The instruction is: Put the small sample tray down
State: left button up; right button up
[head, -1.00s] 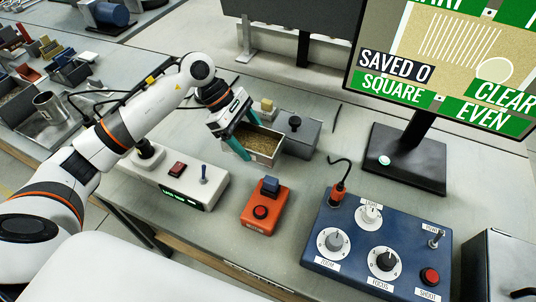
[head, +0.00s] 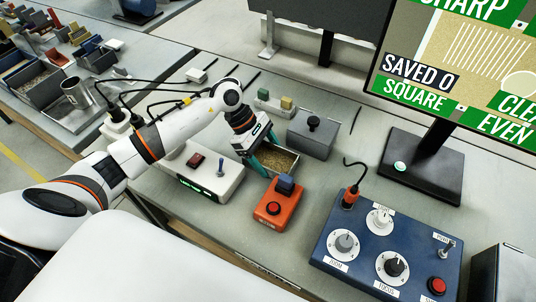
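The small sample tray (head: 286,172) is a shallow metal box with sandy grains in it, at the middle of the head view. My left gripper (head: 264,152) reaches it from the left, its teal fingers at the tray's left end. The fingers look shut on the tray. The gripper hides part of that end. The tray sits level, just behind the orange box; whether its underside touches the bench I cannot tell. My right gripper is not in view.
A white switch unit (head: 213,186) is left, a blue control panel (head: 335,260) right. Bare bench lies right of the tray.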

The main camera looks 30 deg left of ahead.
pick_arm(q)
jog(key=o, duration=0.4)
jog(key=shift+r, duration=0.1)
jog(key=shift+a+r, duration=0.1)
jog(key=shift+r, duration=0.05)
jog(key=b+v, duration=0.2)
jog(key=v, duration=0.9)
jog(key=shift+a+r+b, duration=0.2)
jog(key=shift+r+b, duration=0.15)
jog(key=shift+b, duration=0.05)
